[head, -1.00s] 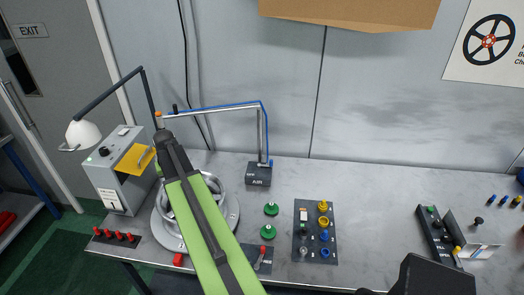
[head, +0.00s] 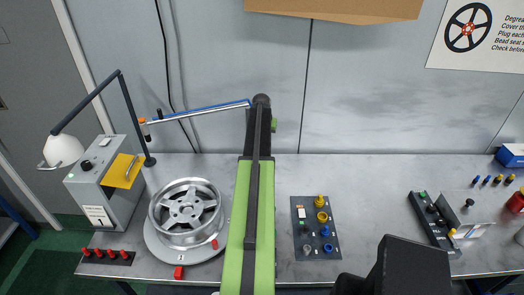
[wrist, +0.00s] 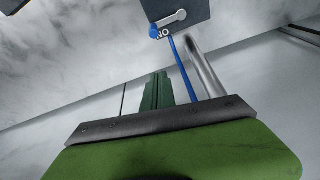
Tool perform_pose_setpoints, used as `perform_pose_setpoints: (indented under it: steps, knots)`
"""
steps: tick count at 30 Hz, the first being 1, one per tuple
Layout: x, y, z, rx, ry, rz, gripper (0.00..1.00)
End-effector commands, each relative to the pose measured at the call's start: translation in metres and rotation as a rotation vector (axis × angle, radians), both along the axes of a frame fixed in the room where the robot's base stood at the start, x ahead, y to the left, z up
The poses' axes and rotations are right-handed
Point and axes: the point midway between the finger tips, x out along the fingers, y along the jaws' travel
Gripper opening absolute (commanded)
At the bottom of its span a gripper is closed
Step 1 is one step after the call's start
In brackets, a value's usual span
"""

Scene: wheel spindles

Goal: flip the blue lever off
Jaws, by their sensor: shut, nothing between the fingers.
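In the wrist view, the dark air box (wrist: 190,14) is at the top, with a grey rounded handle on its face. A small blue part (wrist: 154,32), probably the blue lever, shows at the box's edge beside the printed letters; its position is hard to read. My gripper (wrist: 158,76) shows as green fingers, shut and empty, pointing toward the box and apart from it in the picture. In the head view my arm hides the air box and lever, and the fingertips cannot be made out.
A silver pipe (wrist: 206,72) and thin blue hose (wrist: 180,70) run from the box. In the head view, the wheel (head: 186,208) sits on a round stand left of my arm. A knob panel (head: 316,228) is to the right.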

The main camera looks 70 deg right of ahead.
Motion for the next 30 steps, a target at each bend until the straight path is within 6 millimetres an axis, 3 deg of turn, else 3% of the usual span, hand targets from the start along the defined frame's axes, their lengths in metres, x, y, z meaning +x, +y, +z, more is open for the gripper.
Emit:
perform_pose_setpoints:
  steps: [5,17,22,30]
  knots:
    - [0.004,-0.004,-0.023,0.0,0.0,0.004,0.0]
    - [0.012,-0.03,-0.104,0.0,0.0,0.006,0.0]
    - [0.005,0.004,-0.092,0.0,0.0,0.007,0.0]
    - [0.004,0.011,-0.092,0.0,0.0,0.007,0.0]
